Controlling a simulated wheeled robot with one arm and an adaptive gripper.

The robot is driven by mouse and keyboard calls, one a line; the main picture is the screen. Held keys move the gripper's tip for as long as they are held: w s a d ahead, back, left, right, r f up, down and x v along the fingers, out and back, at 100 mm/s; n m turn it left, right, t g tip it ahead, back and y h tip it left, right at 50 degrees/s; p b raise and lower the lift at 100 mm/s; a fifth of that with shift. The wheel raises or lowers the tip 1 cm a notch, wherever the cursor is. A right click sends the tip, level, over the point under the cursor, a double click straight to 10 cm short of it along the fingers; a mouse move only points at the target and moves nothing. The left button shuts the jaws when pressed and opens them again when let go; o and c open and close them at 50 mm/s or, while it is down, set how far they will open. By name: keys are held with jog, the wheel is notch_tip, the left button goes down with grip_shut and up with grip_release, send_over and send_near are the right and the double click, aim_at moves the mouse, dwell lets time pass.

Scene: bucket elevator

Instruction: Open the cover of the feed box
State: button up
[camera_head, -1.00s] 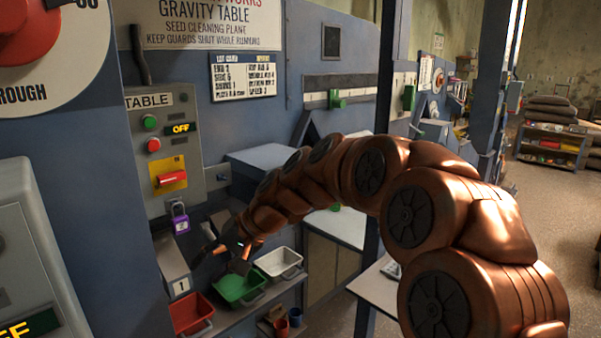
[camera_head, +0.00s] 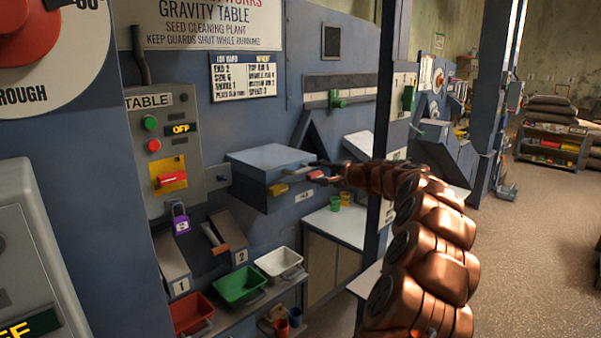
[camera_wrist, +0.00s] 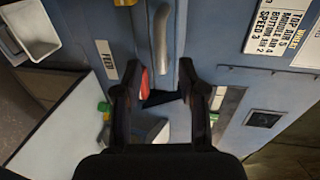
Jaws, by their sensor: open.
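The feed box (camera_head: 250,189) is a blue box on the wall panel, with a FEED label on its front; that label also shows in the wrist view (camera_wrist: 104,60). Its cover (camera_head: 268,156) lies flat and shut on top. A yellow part (camera_head: 278,189) and a red part (camera_head: 316,175) are on the front. In the wrist view a grey bar handle (camera_wrist: 161,40) runs along the box, and the red part (camera_wrist: 145,83) shows beside my left finger. My gripper (camera_head: 326,172) is open at the box's right end, its fingertips (camera_wrist: 161,70) either side of the bar's near end, not closed on it.
A blue post (camera_head: 385,110) stands close beside my arm. Below are a white counter (camera_head: 335,228) with green and yellow cups, and a shelf with red (camera_head: 190,313), green (camera_head: 239,285) and white (camera_head: 279,262) bins. A control panel (camera_head: 165,150) is at left.

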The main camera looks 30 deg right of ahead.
aim_at(302, 172)
jog(key=p+x, duration=0.1)
jog(key=x, duration=0.4)
jog(key=shift+w+a+p, duration=0.2)
jog(key=shift+w+p, duration=0.15)
jog(key=shift+p, duration=0.05)
jog(key=shift+x, duration=0.85)
jog(key=shift+f, duration=0.1)
grip_shut()
